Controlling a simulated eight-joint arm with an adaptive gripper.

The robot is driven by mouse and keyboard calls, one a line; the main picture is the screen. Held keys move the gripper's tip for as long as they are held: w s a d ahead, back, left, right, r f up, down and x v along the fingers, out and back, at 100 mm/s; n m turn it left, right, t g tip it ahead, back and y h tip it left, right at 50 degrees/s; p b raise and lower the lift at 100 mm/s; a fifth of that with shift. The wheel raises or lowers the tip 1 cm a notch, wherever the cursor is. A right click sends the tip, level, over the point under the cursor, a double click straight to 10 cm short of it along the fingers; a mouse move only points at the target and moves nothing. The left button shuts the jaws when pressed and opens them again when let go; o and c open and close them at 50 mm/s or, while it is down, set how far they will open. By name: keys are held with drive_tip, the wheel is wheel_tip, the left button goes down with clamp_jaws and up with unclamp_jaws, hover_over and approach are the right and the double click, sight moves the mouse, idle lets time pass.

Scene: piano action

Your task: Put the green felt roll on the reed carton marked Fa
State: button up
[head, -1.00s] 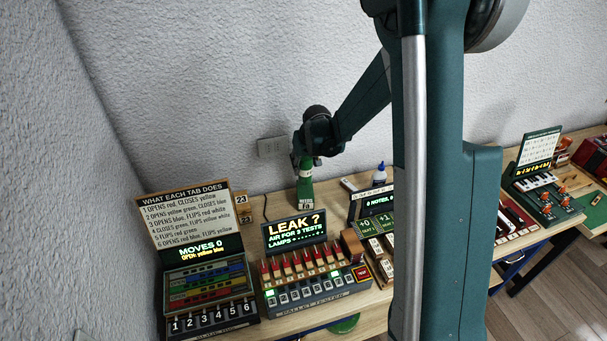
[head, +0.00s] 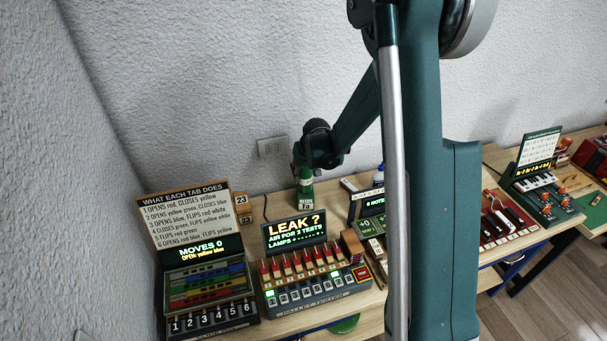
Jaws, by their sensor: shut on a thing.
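The green felt roll (head: 304,174) is in my gripper (head: 303,168) at the back of the bench, near the wall. My gripper points down and appears shut on the roll, though its fingertips are small and partly hidden. The reed carton marked Fa (head: 306,204), with a pale label, stands right under the roll. The roll's lower end is at or very near the carton's top; I cannot tell whether they touch.
The pallet tester with its LEAK sign (head: 295,231) stands in front of the carton. Small blocks marked 23 (head: 241,199) are to the left, beside the tab puzzle box (head: 206,290). A blue-capped bottle (head: 381,168) is to the right. My arm hides part of the bench.

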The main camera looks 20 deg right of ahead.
sight(308, 170)
drive_tip(key=shift+f, duration=0.2)
drive_tip(key=o, duration=0.9)
drive_tip(key=shift+r, duration=0.2)
drive_tip(key=shift+v, duration=5.8)
drive_tip(key=shift+r, duration=0.15)
drive_tip(key=shift+s, duration=0.1)
